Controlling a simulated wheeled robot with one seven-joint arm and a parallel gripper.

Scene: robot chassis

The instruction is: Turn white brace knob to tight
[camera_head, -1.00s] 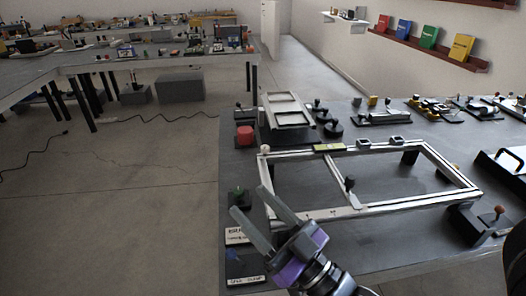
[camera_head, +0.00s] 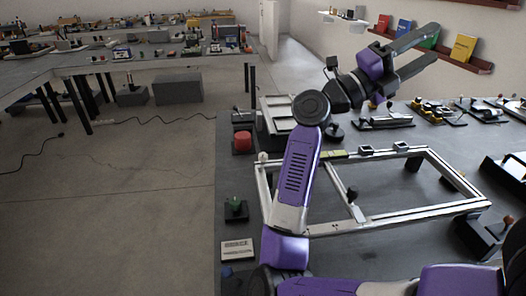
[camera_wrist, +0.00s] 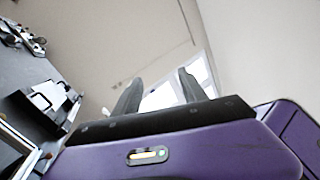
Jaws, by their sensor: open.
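A small white knob (camera_head: 262,156) stands at the back left corner of a pale rectangular frame (camera_head: 420,213) lying on the dark table. Which way the knob is turned is too small to tell. A cross brace inside the frame carries a black knob (camera_head: 352,194). My gripper (camera_head: 438,45) is open and empty, raised high above the back of the table, pointing right and well away from the white knob. In the wrist view its two grey fingers (camera_wrist: 158,88) are apart, with only wall and a bright window-like area beyond.
My purple arm crosses the frame's left part and hides some of it. Shelves with coloured books (camera_head: 464,48) are on the wall behind the gripper.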

